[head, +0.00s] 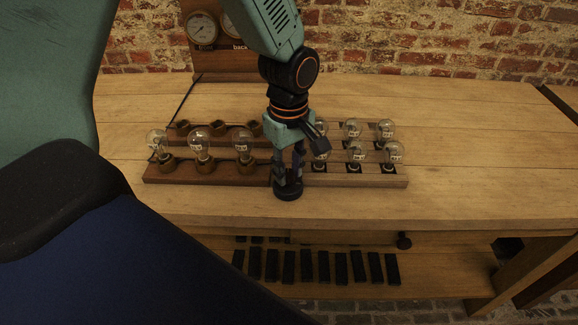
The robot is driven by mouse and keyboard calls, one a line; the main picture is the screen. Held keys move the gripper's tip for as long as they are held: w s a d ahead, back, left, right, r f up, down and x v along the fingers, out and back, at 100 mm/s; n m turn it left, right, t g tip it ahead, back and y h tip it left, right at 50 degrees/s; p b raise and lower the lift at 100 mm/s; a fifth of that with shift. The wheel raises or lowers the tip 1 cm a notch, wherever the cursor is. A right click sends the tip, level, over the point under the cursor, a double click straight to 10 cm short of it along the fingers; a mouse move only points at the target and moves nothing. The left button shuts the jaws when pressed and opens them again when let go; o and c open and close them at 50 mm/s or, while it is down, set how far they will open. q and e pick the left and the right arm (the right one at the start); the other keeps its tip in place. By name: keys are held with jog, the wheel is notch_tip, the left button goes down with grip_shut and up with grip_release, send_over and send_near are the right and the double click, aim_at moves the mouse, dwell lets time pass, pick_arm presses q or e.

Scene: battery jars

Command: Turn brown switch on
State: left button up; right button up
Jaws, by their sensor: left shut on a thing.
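My left gripper (288,167) points down at the middle of the workbench, in front of the gap between two bulb boards. Its fingers are shut on a dark round piece (288,191) near the bench's front edge. I cannot tell whether this piece is a switch, and its upper part is hidden by the fingers. The brown board (215,175) on the left carries bulbs in brown sockets, with several empty brown sockets behind. I cannot make out a brown switch clearly. My right gripper is not in view.
A paler board (360,181) on the right holds several bulbs in black sockets. A gauge panel (202,57) stands at the back left against the brick wall. A black knob (404,241) sits below the bench top. Dark blocks line the lower shelf (437,279). The bench's right side is clear.

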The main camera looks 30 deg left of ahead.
pick_arm(q)
grip_shut()
jog(key=shift+s+r+m+p, duration=0.1)
jog(key=shift+m+p, duration=0.4)
jog(key=shift+p, duration=0.35)
jog(key=m+p, duration=0.7)
jog(key=p, duration=0.1)
jog(key=shift+m, duration=0.4)
jog(key=m+p, duration=0.3)
jog(key=m, duration=0.1)
jog(key=shift+s+a+m+p, duration=0.1)
jog(key=shift+m+p, duration=1.1)
jog(key=shift+m, duration=1.3)
